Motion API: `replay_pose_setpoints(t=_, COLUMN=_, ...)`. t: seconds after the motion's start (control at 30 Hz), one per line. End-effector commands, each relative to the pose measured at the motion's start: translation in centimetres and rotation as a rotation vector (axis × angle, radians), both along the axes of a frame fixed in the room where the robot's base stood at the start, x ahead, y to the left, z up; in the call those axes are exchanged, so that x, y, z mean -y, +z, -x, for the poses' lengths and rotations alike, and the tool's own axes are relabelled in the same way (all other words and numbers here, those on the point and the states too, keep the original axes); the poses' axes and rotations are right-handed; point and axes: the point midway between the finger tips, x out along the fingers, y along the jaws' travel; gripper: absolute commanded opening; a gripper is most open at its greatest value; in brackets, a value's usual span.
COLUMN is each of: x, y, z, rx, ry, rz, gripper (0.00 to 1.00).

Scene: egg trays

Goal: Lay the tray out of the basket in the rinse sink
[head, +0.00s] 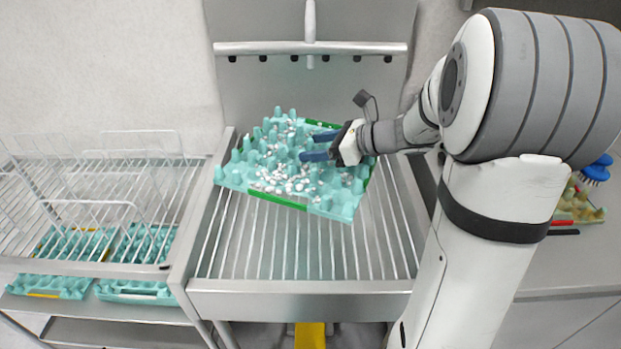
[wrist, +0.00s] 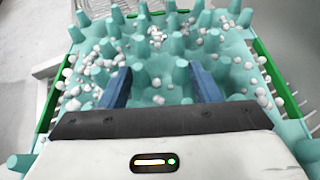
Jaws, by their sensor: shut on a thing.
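The teal egg tray (head: 343,207) has rows of cones, green edge strips and many small white bits scattered on it. It is over the back part of the rinse sink (head: 300,287), turned at an angle to the sink's bars. I cannot tell whether it touches the bars. My gripper (head: 313,147) reaches in from the right with its blue fingers among the cones. In the wrist view, the fingers (wrist: 161,80) stand on either side of a cone of the tray (wrist: 290,131), shut on it. The fingertips are partly hidden among the cones.
A white wire basket (head: 75,203) stands left of the sink, with more teal trays (head: 137,288) showing through and below it. A spray bar (head: 310,48) hangs over the sink's back. Bare bars (head: 285,255) show at the sink's front. A blue brush (head: 597,168) lies far right.

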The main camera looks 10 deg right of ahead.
Motion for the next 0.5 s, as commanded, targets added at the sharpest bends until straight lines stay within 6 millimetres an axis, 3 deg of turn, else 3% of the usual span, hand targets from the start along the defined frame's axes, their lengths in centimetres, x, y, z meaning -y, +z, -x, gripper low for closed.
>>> replay_pose_setpoints(t=0.23, x=0.4, y=-4.5, z=0.0, rx=-0.006, ry=-0.01, rz=-0.003, gripper=0.19)
replay_pose_setpoints(t=0.5, x=0.5, y=-6.9, z=0.0, rx=-0.003, ry=-0.012, rz=-0.001, gripper=0.19)
